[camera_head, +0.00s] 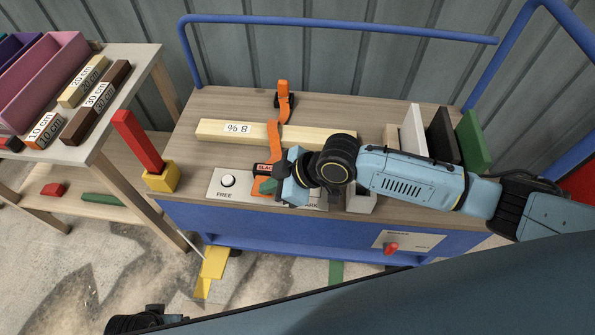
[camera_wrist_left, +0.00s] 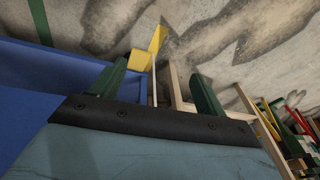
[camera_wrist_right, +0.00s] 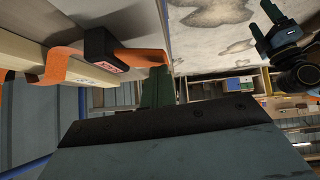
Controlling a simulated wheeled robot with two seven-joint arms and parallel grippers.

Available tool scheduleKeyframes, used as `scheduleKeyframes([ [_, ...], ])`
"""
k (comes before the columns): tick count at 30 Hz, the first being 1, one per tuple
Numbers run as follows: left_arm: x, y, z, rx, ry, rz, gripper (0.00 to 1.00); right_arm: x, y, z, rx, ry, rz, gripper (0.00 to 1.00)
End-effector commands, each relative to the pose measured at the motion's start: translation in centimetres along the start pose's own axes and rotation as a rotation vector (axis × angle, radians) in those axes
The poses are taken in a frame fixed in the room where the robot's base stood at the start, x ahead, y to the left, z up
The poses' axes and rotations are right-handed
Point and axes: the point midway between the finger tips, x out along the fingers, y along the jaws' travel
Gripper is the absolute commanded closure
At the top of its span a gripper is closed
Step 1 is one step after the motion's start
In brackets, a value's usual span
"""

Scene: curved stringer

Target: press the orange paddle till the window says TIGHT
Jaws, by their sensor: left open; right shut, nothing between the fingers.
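An orange strap (camera_head: 274,134) crosses a pale wooden beam (camera_head: 215,130) marked "96 B" on the cart top. At its near end is a black housing whose small window (camera_head: 268,169) seems to read SLACK; the window's label also shows in the right wrist view (camera_wrist_right: 110,67). The orange paddle (camera_wrist_right: 140,57) sticks out from this housing. My right gripper (camera_head: 268,187) is shut and empty, its green fingertips at the paddle's outer end; I cannot tell whether they touch. My left gripper (camera_wrist_left: 155,87) is open and empty, away from the cart top, near its blue side.
A plate with a white button marked FREE (camera_head: 228,181) lies left of the paddle; another plate is partly hidden by my right gripper. A red bar stands in a yellow block (camera_head: 161,178) at the left corner. White, black and green boards (camera_head: 473,142) stand at the right. A yellow pedal (camera_head: 214,262) is below.

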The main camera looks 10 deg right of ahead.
Motion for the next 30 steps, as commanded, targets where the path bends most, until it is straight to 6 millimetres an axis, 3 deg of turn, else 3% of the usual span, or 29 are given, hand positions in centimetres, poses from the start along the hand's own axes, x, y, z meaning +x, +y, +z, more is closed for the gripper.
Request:
scheduleKeyframes([
  [5,3.3,-1.1,2.3,0.003,-0.023,-0.017,0.26,0.0,-0.1,0.1,0.001,-0.001,-0.002,1.00],
  [15,6.4,-0.8,6.4,0.018,-0.055,-0.009,0.26,-6.4,0.0,-0.1,0.000,-0.003,0.001,1.00],
  [24,8.0,-0.5,9.5,0.031,-0.074,-0.002,0.26,-11.0,0.0,0.0,0.000,-0.002,0.001,1.00],
  [30,8.4,-0.4,10.2,0.034,-0.077,-0.001,0.26,-12.0,0.0,0.0,0.000,-0.001,-0.001,1.00],
])
